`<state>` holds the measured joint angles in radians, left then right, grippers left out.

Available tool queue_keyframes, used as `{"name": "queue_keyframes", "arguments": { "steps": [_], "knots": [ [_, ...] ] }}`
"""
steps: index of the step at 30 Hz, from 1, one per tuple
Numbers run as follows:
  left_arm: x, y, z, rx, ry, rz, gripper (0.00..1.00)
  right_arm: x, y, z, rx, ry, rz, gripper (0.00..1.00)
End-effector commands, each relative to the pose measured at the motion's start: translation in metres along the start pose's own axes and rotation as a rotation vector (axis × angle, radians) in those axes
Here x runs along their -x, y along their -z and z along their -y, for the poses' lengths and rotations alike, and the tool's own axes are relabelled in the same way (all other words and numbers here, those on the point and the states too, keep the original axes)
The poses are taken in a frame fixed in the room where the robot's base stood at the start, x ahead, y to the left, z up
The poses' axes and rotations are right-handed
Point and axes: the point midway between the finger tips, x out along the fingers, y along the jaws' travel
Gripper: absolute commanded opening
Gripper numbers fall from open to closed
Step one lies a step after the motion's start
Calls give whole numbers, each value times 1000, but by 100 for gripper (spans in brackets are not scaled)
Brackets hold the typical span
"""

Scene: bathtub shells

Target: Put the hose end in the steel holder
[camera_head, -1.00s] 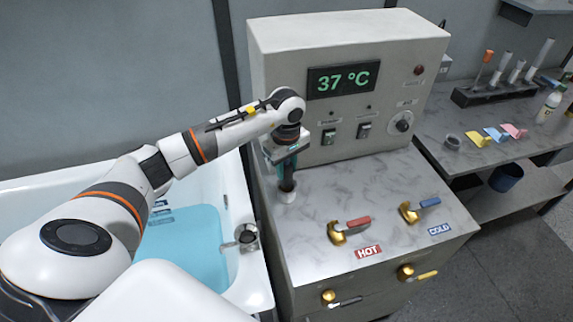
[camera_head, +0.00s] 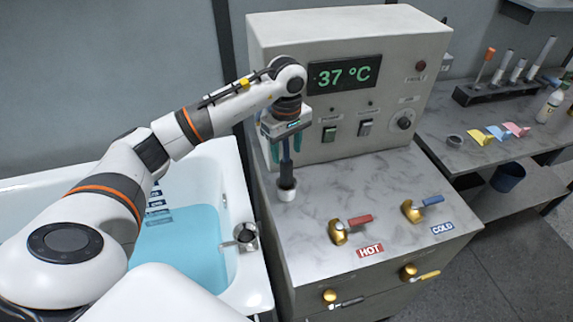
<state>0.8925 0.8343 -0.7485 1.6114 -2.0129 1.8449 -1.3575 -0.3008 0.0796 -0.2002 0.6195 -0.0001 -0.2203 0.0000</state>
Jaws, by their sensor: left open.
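The hose end (camera_head: 286,174) is a dark blue-grey upright shaft. Its lower end stands inside a short, pale round cup (camera_head: 287,193), which looks like the steel holder, on the left part of the marbled counter. My left gripper (camera_head: 287,156) points straight down above the cup. Its green fingers are apart, one on each side of the upper part of the shaft, and look clear of it. The hose end's bottom is hidden inside the cup. My right gripper does not show.
A bathtub (camera_head: 235,190) with blue water is at the left, with a metal fitting (camera_head: 246,236) at its rim. The control box (camera_head: 345,95) stands close behind my gripper. HOT (camera_head: 340,232) and COLD (camera_head: 411,211) valves are at the right on the counter.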

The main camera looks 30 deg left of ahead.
Motion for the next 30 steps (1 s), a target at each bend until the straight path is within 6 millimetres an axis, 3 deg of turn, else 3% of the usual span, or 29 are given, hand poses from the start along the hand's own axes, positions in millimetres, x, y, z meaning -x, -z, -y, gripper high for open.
{"name": "queue_keyframes", "arguments": {
  "steps": [6,12,30],
  "knots": [
    [42,0,1,0,5,2,52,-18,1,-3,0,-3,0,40],
    [62,0,0,1,1,0,52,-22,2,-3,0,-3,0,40],
    [65,0,0,1,-1,0,52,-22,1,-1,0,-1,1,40]
  ]
}}
